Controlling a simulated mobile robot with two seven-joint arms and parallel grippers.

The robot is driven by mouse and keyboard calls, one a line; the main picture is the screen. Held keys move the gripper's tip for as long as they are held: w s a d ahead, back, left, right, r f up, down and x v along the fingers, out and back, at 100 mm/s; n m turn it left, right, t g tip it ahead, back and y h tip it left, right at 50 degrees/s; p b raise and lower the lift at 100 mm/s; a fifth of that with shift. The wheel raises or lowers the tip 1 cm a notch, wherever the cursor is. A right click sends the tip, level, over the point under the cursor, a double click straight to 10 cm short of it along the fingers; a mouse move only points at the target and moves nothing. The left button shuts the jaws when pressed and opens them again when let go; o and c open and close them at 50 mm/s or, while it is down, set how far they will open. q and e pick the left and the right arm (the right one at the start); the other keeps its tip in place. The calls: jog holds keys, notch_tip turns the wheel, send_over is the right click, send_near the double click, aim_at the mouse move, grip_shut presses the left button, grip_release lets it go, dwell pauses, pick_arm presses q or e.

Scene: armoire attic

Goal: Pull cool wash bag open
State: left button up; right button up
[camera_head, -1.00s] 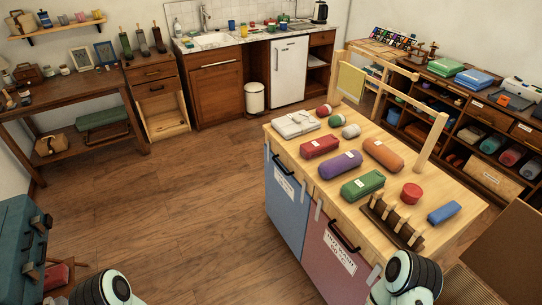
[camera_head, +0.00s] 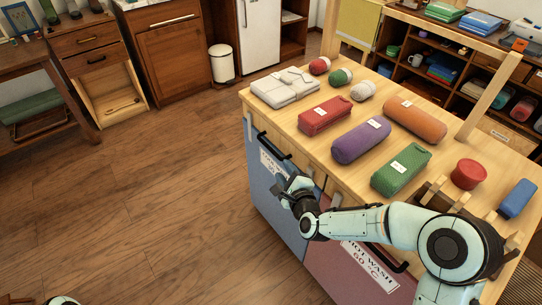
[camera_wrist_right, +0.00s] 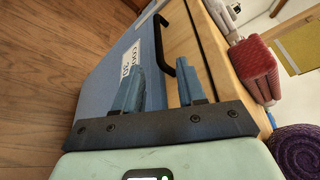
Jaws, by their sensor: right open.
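The cool wash bag (camera_head: 257,190) is the blue front on the left side of the wooden bench, with a white label and a black handle (camera_head: 272,149) near its top. In the right wrist view the blue front (camera_wrist_right: 112,88) and black handle (camera_wrist_right: 157,42) lie ahead of the fingers. My right gripper (camera_head: 291,186) is in front of the bag, covering part of the label; its fingers (camera_wrist_right: 160,66) are open, with the handle seen between and beyond them. I see no contact. Only a bit of my left arm shows at the bottom left; its gripper is out of view.
The pink hot wash bag (camera_head: 335,262) is right of the blue one, partly behind my right arm. The bench top (camera_head: 320,160) carries rolled cloth bundles, a folded white cloth (camera_head: 285,88) and a red round item (camera_head: 468,174). Wooden floor (camera_head: 150,200) at left is clear.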

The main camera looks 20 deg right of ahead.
aim_at(272, 151)
pick_arm(q)
jog(key=s+f+g+b, duration=0.2)
jog(key=s+f, duration=0.2)
jog(key=s, duration=0.1)
jog(key=shift+a+f, duration=0.15)
jog(key=shift+a, duration=0.2)
pick_arm(e)
jog(key=x, duration=1.2)
jog(key=shift+w+a+f, duration=0.1)
jog(key=shift+w+f, duration=0.1)
jog(key=shift+w, duration=0.05)
pick_arm(q)
jog(key=shift+s, duration=0.1)
pick_arm(e)
grip_shut()
